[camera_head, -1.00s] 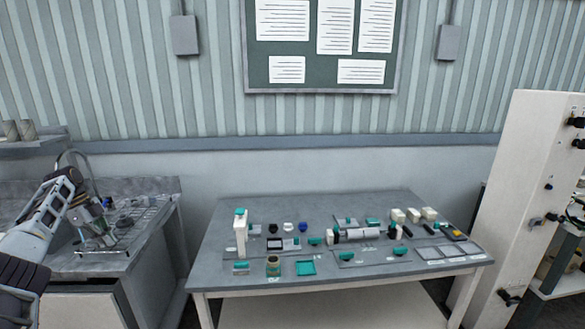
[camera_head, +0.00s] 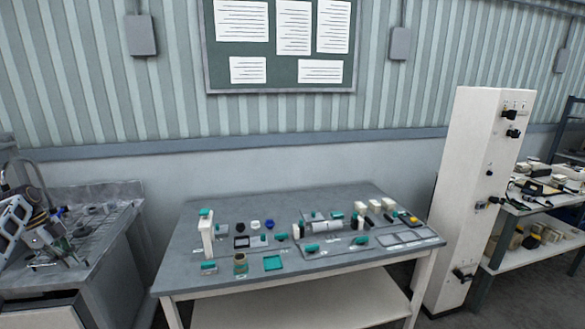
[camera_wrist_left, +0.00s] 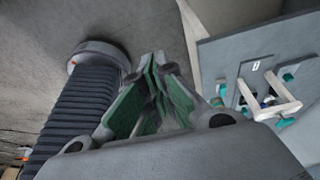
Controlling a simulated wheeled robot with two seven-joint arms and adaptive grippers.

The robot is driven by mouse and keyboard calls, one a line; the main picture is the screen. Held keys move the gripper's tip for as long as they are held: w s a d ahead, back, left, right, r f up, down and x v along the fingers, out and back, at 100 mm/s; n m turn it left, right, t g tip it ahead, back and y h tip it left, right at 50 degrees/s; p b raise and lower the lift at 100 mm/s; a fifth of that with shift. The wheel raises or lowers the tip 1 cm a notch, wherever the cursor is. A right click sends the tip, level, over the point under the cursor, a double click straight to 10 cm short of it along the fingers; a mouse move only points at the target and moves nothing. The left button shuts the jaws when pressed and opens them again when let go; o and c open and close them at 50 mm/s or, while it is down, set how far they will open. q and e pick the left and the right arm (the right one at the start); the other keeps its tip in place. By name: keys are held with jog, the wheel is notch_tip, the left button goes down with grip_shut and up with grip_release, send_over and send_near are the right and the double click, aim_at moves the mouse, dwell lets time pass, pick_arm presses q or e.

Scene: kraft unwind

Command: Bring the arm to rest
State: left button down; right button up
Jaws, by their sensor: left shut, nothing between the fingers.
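My left arm comes in at the left edge of the head view. Its left gripper (camera_head: 66,250) shows in front of the grey side bench and holds nothing. In the left wrist view the two green-padded fingers (camera_wrist_left: 155,72) are closed together, with nothing between them. My right gripper is in neither view.
A grey table (camera_head: 300,276) holds several small teal, white and dark parts. A grey bench (camera_head: 118,222) with a rack stands at the left. A tall white cabinet (camera_head: 460,190) and a loaded shelf unit (camera_head: 545,208) stand at the right. Floor shows between bench and table.

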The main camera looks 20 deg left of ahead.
pick_arm(q)
jog(key=s+d+f+n+g+y, duration=0.1)
jog(key=d+f+n, duration=0.15)
jog(key=f, duration=1.05)
jog(key=s+d+f+n+g+y, duration=0.15)
jog(key=d+f, duration=0.25)
jog(key=f, duration=0.9)
jog(key=d+f+n+g+y, duration=0.15)
jog(key=d+f, duration=0.25)
jog(key=f, duration=0.9)
jog(key=s+d+f+n+t+y, duration=0.1)
jog(key=s+d+f, duration=0.4)
jog(key=d+f, duration=0.3)
jog(key=s+d+f+n+y, duration=0.1)
jog(key=s+d+f, duration=0.45)
jog(key=f, duration=0.55)
jog(key=s+d+f+n+t+h, duration=0.1)
jog(key=s+d+f, duration=0.3)
jog(key=s+d, duration=0.3)
jog(key=s+d+f+n+t+h, duration=0.1)
jog(key=s+d+f, duration=0.3)
jog(key=d, duration=1.1)
jog(key=s+d+f+n, duration=0.1)
jog(key=s+d+f, duration=0.3)
jog(key=s+d, duration=0.6)
jog(key=shift+d+f+t+h, duration=0.15)
jog(key=shift+d+t+h, duration=0.25)
jog(key=shift+d, duration=0.3)
jog(key=shift+a, duration=0.1)
